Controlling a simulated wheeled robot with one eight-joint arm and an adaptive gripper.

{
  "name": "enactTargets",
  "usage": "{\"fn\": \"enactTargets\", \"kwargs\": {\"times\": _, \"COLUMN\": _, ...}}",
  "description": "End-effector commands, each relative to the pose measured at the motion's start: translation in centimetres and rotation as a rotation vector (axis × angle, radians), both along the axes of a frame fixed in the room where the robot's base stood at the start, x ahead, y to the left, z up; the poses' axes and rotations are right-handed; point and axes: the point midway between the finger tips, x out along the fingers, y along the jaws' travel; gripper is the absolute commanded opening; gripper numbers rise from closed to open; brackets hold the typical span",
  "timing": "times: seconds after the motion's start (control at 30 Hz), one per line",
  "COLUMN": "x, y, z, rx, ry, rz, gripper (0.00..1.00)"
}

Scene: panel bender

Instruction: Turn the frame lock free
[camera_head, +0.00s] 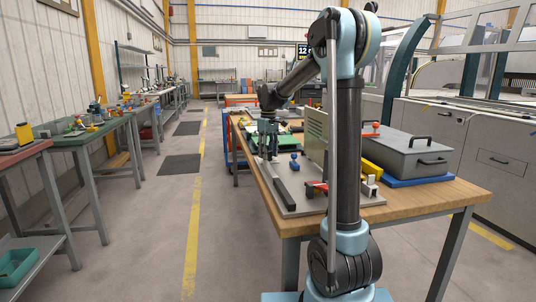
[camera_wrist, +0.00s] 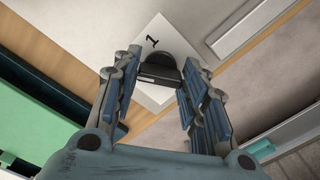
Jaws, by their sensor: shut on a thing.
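My gripper (camera_head: 267,154) points down over the left edge of the workbench in the head view. In the wrist view my gripper (camera_wrist: 160,72) has its fingers on either side of a dark, half-round knob (camera_wrist: 158,66), apparently the frame lock. It is shut on this knob. The knob sits on a white label plate (camera_wrist: 150,32) marked "1". My gripper hides the knob in the head view, and its lower part is hidden in the wrist view.
On the wooden bench (camera_head: 430,195) stand a blue knob (camera_head: 294,161), a dark bar (camera_head: 284,188), an upright beige panel (camera_head: 317,135) and a grey lidded box (camera_head: 405,153). A green item (camera_wrist: 35,110) lies left in the wrist view. The aisle left of the bench is clear.

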Motion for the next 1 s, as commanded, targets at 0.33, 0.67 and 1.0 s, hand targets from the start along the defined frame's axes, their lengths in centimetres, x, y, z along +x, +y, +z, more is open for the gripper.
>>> {"fn": "enactTargets", "kwargs": {"times": 0.33, "x": 0.0, "y": -0.2, "z": 0.0, "rx": -0.003, "ry": 0.000, "rz": -0.002, "gripper": 0.60}}
{"fn": "enactTargets", "kwargs": {"times": 0.67, "x": 0.0, "y": -0.1, "z": 1.2, "rx": -0.001, "ry": 0.000, "rz": -0.001, "gripper": 0.60}}
{"fn": "enactTargets", "kwargs": {"times": 1.0, "x": 0.1, "y": -0.1, "z": 7.2, "rx": -0.002, "ry": 0.001, "rz": -0.002, "gripper": 0.60}}
